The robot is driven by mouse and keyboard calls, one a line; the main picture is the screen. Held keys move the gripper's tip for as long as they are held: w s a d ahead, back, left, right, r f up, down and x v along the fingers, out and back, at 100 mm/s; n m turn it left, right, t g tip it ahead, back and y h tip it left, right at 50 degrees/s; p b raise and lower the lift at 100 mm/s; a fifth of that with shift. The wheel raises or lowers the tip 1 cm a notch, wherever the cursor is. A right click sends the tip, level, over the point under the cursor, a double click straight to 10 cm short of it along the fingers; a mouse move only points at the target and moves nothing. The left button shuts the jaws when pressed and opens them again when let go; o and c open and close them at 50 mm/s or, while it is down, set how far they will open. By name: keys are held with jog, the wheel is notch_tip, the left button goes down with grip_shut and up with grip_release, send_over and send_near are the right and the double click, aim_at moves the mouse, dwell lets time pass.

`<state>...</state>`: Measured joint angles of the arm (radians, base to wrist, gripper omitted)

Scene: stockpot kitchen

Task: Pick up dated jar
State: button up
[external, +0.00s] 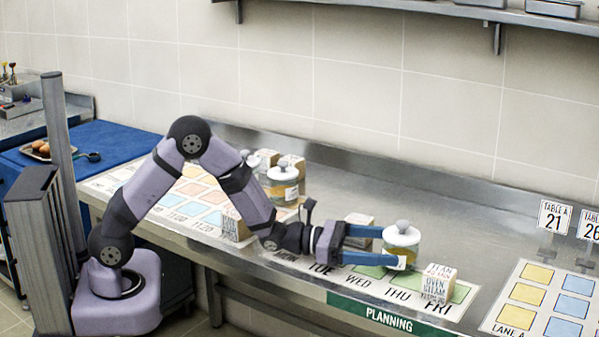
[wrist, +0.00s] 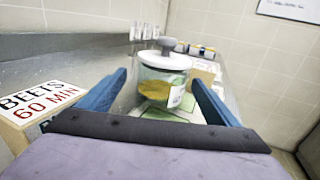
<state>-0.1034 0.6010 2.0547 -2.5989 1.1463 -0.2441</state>
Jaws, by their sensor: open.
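A glass jar (external: 403,239) with a white lid, a grey knob, yellow-brown contents and a white label stands upright on the planning strip near THU. It also shows in the wrist view (wrist: 163,79); its label faces right and the writing is too small to read. My gripper (external: 388,247) is open with blue fingers pointing at the jar. In the wrist view my gripper (wrist: 158,80) has one finger on each side of the jar, and I cannot tell whether either touches it. A similar lidded jar (external: 283,185) stands farther back left.
A labelled box (external: 438,284) stands just right of the jar. A box marked BEETS 60 MIN (wrist: 45,100) is close to the left finger in the wrist view. More boxes and jars stand behind my arm. The steel counter (external: 470,225) behind the jar is bare.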

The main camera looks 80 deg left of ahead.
aim_at(418, 247)
jog(key=shift+p+x, duration=0.5)
jog(key=shift+x, duration=1.05)
jog(key=shift+p+x, duration=0.6)
jog(key=shift+x, duration=1.55)
jog(key=shift+d, duration=0.15)
jog(key=c, duration=1.3)
jog(key=shift+r, duration=0.2)
jog(key=shift+c, duration=1.1)
jog(key=shift+r, duration=0.1)
notch_tip(418, 247, up, 10)
jog(key=shift+b, duration=0.4)
